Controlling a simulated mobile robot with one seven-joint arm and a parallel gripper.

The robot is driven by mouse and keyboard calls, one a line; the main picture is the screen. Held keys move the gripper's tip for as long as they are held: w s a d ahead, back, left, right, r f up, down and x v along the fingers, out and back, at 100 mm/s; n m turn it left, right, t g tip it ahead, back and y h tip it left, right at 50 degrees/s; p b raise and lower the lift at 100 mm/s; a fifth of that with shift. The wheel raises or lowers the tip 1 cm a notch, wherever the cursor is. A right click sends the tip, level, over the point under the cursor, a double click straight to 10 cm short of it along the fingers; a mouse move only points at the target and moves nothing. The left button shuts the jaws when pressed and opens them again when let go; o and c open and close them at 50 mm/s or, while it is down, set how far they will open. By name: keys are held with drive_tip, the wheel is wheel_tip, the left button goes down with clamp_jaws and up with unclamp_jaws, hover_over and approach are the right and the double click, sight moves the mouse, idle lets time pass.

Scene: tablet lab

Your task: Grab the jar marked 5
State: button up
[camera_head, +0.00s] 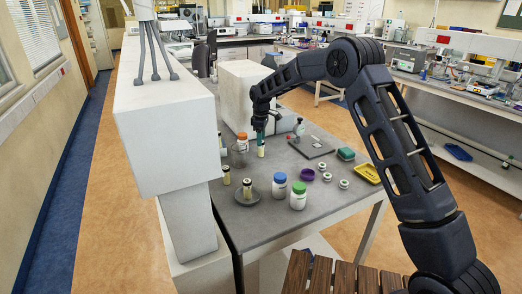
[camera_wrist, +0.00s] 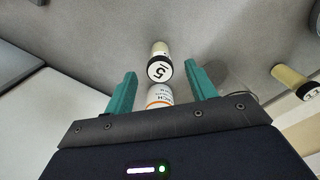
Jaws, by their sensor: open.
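The jar marked 5 (camera_wrist: 160,64) has a cream body and a black-rimmed white lid with the number. In the wrist view it shows ahead of my gripper (camera_wrist: 162,92), roughly centred between the teal fingertips. A white container with an orange band and lettering (camera_wrist: 159,97) shows between the fingers, nearer the palm. In the head view my gripper (camera_head: 261,132) is above the grey table, over a pale upright jar (camera_head: 261,151); no number is readable there. My gripper is open; I see no finger touching a jar.
Another black-lidded jar (camera_wrist: 292,81) is at right in the wrist view. On the table (camera_head: 262,222) stand an orange-lidded jar (camera_head: 242,143), a blue-lidded bottle (camera_head: 279,187), a green-lidded bottle (camera_head: 298,197), a purple dish (camera_head: 307,174) and a yellow tray (camera_head: 367,174). A white block (camera_head: 240,92) is behind.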

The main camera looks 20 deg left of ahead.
sight(261, 149)
drive_tip(key=shift+f, duration=2.8)
drive_tip(key=c, duration=1.1)
drive_tip(key=shift+r, duration=0.15)
